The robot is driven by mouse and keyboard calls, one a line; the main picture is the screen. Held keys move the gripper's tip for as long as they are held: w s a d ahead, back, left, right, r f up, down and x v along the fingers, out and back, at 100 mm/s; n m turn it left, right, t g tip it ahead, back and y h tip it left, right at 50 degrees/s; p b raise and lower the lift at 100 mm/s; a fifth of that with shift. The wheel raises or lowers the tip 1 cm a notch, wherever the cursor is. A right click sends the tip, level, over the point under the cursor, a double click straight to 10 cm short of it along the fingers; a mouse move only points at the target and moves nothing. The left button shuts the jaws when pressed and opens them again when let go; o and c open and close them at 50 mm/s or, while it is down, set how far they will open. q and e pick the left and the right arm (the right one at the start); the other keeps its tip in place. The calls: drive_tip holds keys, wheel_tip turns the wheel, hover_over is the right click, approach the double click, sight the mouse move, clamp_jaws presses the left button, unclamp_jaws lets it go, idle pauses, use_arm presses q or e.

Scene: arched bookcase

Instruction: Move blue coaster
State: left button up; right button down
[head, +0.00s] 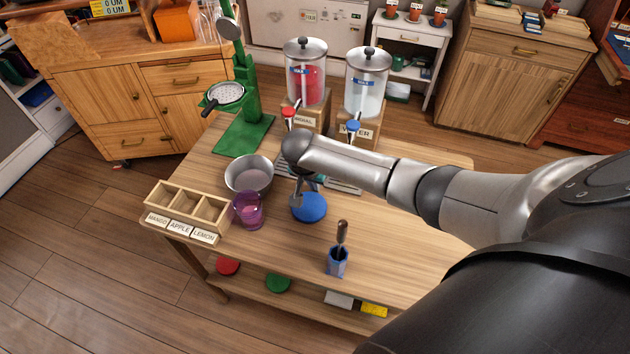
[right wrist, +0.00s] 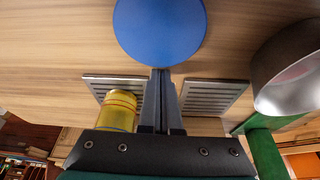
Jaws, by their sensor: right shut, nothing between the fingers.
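The blue coaster (head: 311,209) lies flat on the wooden table in the head view, right of the purple cup. In the right wrist view, the coaster (right wrist: 160,28) fills the top middle as a round blue disc. My right gripper (head: 297,199) is at the coaster's left far edge, with its fingers pointing down. In the right wrist view, the gripper (right wrist: 160,74) has its fingers together and empty, with the tips by the coaster's rim. I cannot tell whether they touch it. My left gripper is not in view.
A purple cup (head: 248,212), metal bowl (head: 249,174) and wooden compartment box (head: 190,205) stand left. A blue holder with a tool (head: 338,262) stands nearer. Drink dispensers (head: 368,82) stand behind. A yellow cup (right wrist: 118,110) is beside my fingers. The table's right side looks clear.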

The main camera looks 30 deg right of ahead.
sight(310, 198)
drive_tip(key=s+a+p, duration=0.1)
drive_tip(key=p, duration=0.1)
drive_tip(key=s+a+p, duration=0.1)
drive_tip(key=a+p, duration=0.1)
drive_tip(key=p, duration=0.1)
drive_tip(key=shift+r, duration=0.2)
drive_tip(key=s+a+p, duration=0.4)
drive_tip(key=a, duration=0.1)
drive_tip(key=shift+f, duration=0.1)
drive_tip(key=shift+s+a+f+p, duration=0.15)
drive_tip(key=shift+s+a+p, duration=0.25)
drive_tip(key=shift+a, duration=0.05)
